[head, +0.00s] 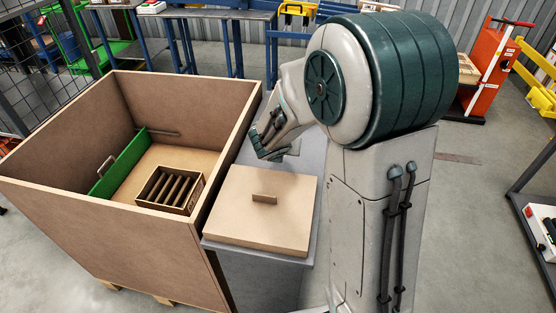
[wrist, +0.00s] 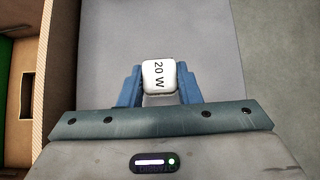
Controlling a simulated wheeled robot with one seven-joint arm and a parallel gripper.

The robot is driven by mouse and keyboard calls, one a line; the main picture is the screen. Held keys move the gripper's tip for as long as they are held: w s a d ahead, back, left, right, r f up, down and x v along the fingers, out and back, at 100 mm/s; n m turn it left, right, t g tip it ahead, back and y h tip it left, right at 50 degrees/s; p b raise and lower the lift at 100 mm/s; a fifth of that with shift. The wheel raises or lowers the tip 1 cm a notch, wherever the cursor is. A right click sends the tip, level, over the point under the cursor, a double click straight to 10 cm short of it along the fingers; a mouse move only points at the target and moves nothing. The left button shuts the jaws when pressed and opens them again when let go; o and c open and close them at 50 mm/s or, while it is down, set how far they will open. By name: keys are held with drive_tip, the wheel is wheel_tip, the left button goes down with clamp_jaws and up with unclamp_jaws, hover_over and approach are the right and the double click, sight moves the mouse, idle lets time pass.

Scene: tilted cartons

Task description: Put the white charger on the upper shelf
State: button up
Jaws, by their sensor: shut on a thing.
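The white charger (wrist: 158,75), marked "20 W", is between the blue fingers of my gripper (wrist: 159,88) in the wrist view. My gripper is shut on it, with a finger on each side. In the head view my gripper (head: 272,148) hangs over the far part of a grey stand, behind a wooden lid, and the charger cannot be made out clearly there. A dark rack (head: 517,192) is partly visible at the right edge. Its upper part is cut off, so I cannot tell which level is the upper shelf.
A large open carton (head: 100,222) stands left of the stand, holding a green panel (head: 118,165) and a slatted box (head: 152,188). The wooden lid (head: 240,222) with a handle lies on the grey stand (head: 262,275). Clear floor lies between my arm and the rack.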

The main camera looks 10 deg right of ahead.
sight(279, 166)
drive_tip(key=shift+w+a+f, duration=0.1)
drive_tip(key=shift+a+f, duration=0.15)
drive_tip(key=shift+a, duration=0.1)
drive_tip(key=shift+f, duration=0.4)
drive_tip(key=shift+f+b, duration=1)
drive_tip(key=shift+f, duration=0.6)
drive_tip(key=shift+f, duration=0.1)
drive_tip(key=shift+f, duration=0.15)
drive_tip(key=o, duration=1.1)
drive_tip(key=shift+c, duration=0.2)
drive_tip(key=shift+r, duration=0.2)
